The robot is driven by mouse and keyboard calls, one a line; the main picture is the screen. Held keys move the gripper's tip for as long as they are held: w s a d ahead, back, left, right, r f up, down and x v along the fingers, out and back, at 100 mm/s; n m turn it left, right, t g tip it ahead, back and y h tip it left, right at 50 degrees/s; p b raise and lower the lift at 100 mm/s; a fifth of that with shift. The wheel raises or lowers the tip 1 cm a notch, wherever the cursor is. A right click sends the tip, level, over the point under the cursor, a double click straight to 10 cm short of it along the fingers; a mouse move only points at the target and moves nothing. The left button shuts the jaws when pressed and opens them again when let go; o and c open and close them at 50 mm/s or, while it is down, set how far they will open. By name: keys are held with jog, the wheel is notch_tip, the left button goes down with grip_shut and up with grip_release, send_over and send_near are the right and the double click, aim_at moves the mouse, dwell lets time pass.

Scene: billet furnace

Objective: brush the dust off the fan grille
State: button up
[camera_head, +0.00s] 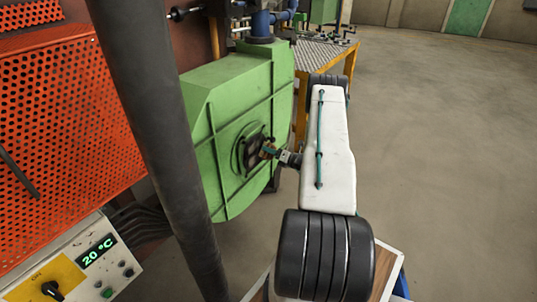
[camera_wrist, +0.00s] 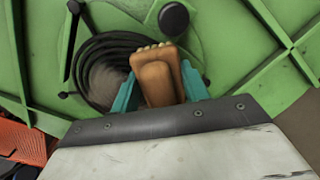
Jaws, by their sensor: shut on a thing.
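The fan grille (camera_head: 250,150) is a dark round opening with rings on the side of the green fan housing (camera_head: 230,95). In the wrist view the grille (camera_wrist: 100,62) lies behind and left of the brush. My gripper (camera_wrist: 160,78) has teal fingers shut on a brush (camera_wrist: 156,82) with a wooden handle and short pale bristles. The bristles point toward the grille and overlap its right edge in the picture. I cannot tell whether they touch it. In the head view my gripper (camera_head: 269,150) is small, right in front of the grille. Dust is not clearly visible.
A black knob (camera_wrist: 173,19) and a dark lever (camera_wrist: 73,30) stick out near the grille. An orange perforated panel (camera_head: 65,140) and a control box (camera_head: 75,260) reading 20 °C stand left. A yellow-framed table (camera_head: 325,55) stands behind. The floor at right is clear.

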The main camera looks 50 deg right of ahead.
aim_at(270, 145)
jog(key=shift+w+r, duration=0.1)
jog(key=shift+r, duration=0.7)
jog(key=shift+s+a, duration=0.25)
jog(key=shift+a, duration=1.65)
jog(key=shift+s+a, duration=0.2)
jog(key=shift+a, duration=1.7)
jog(key=shift+a, duration=1.85)
jog(key=shift+s+r, duration=0.1)
jog(key=shift+r, duration=0.7)
jog(key=shift+w+d, duration=0.15)
jog(key=shift+d, duration=0.9)
jog(key=shift+w+d, duration=0.1)
jog(key=shift+d, duration=0.9)
jog(key=shift+w+d, duration=0.15)
jog(key=shift+d, duration=3.45)
jog(key=shift+w+r, duration=0.1)
jog(key=shift+r, duration=0.65)
jog(key=shift+s+a, duration=0.15)
jog(key=shift+a, duration=1.75)
jog(key=shift+s+a, duration=0.15)
jog(key=shift+a, duration=1.8)
jog(key=shift+s+a, duration=0.15)
jog(key=shift+a, duration=1.75)
